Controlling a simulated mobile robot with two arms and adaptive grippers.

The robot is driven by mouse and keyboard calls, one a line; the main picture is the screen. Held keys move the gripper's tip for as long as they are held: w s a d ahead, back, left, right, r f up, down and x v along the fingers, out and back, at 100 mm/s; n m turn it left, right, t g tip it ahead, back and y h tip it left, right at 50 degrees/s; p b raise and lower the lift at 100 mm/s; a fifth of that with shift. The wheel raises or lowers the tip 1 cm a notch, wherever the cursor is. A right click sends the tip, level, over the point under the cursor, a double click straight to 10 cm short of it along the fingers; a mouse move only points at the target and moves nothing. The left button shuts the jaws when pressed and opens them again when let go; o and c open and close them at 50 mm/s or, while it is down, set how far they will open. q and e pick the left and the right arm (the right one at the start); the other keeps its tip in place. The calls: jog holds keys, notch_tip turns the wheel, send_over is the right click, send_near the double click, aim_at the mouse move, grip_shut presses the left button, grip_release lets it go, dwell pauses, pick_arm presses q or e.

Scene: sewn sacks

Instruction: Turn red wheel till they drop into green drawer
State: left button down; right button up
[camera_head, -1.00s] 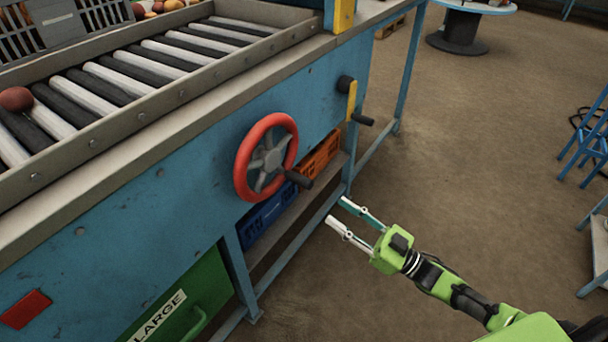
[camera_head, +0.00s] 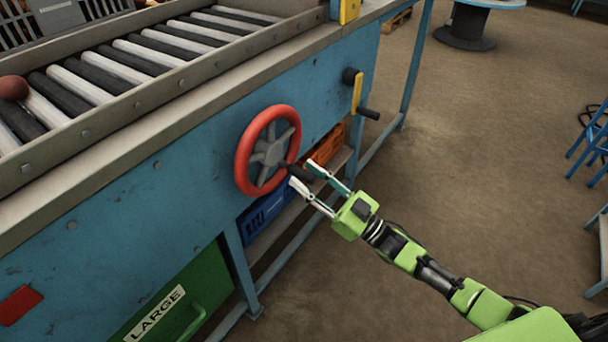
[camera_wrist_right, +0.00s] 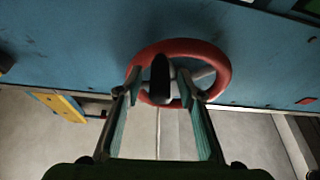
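The red wheel (camera_head: 243,164) is mounted on the blue side panel of the machine and has grey spokes and a dark handle (camera_head: 299,173). My right gripper (camera_head: 304,172) is open, with its fingertips close to the handle. In the right wrist view the handle (camera_wrist_right: 160,78) lies between the two open fingers, in front of the wheel (camera_wrist_right: 222,65); I cannot tell whether they touch it. The green drawer (camera_head: 205,281), labelled LARGE, is at the lower left below the panel. A brown-red ball (camera_head: 13,88) lies on the rollers. My left gripper is out of view.
Black and white rollers (camera_head: 100,76) run along the top behind a metal rail. A yellow lever (camera_head: 357,92) with a black handle is right of the wheel. Blue (camera_head: 262,212) and orange crates sit under the machine.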

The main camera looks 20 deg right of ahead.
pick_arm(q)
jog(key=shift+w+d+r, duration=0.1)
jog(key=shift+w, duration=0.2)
pick_arm(e)
jog(key=shift+w+a+r, duration=0.25)
jog(key=shift+w+a, duration=0.15)
jog(key=shift+w, duration=0.1)
grip_shut()
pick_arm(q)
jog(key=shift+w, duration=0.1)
pick_arm(e)
jog(key=shift+f, duration=0.1)
